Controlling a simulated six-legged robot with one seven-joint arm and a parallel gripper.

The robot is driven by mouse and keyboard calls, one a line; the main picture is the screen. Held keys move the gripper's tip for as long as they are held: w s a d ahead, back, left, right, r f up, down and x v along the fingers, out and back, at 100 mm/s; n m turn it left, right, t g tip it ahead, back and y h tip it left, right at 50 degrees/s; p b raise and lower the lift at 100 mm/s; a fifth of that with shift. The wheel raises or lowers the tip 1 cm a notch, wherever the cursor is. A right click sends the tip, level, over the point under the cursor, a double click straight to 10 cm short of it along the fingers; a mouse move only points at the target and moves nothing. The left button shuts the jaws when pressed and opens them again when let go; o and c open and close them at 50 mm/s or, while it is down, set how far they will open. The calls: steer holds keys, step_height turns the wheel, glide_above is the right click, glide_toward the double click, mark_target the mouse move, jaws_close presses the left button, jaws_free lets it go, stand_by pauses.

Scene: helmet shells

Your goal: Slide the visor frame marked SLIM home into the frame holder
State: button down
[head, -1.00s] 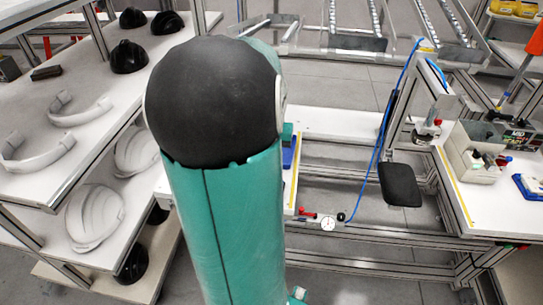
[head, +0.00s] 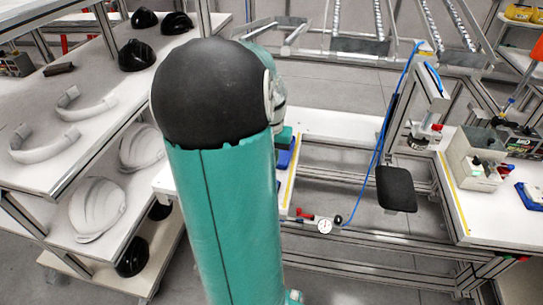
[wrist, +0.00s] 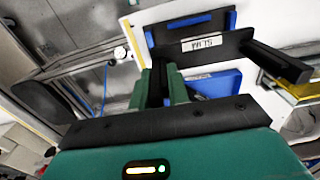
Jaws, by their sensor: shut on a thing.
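In the wrist view, a black visor frame (wrist: 215,45) carries a white label reading SLIM (wrist: 203,43), which shows upside down. A black arm of the frame (wrist: 277,60) juts out at the right. My gripper (wrist: 163,88) has green fingers shut on the frame, left of the label. Blue parts show behind the frame (wrist: 190,24) and below it (wrist: 217,84), on a white board; they look like the frame holder. I cannot tell how far the frame sits in it. In the head view my arm hides the gripper; a blue piece (head: 287,153) shows beside it.
A white bench (head: 315,125) with a yellow edge strip lies right of my arm. A dial gauge (head: 325,226) and a hanging black pad (head: 396,189) are near it. Shelves at left hold white helmet shells (head: 97,208), black ones and pale curved bands (head: 45,145).

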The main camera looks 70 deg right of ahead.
steer(key=shift+f, duration=2.7)
steer(key=shift+f, duration=1.1)
steer(key=c, duration=1.3)
jaws_free()
step_height(320, 180, up, 14)
steer(key=shift+f, duration=0.15)
steer(key=shift+w, duration=0.1)
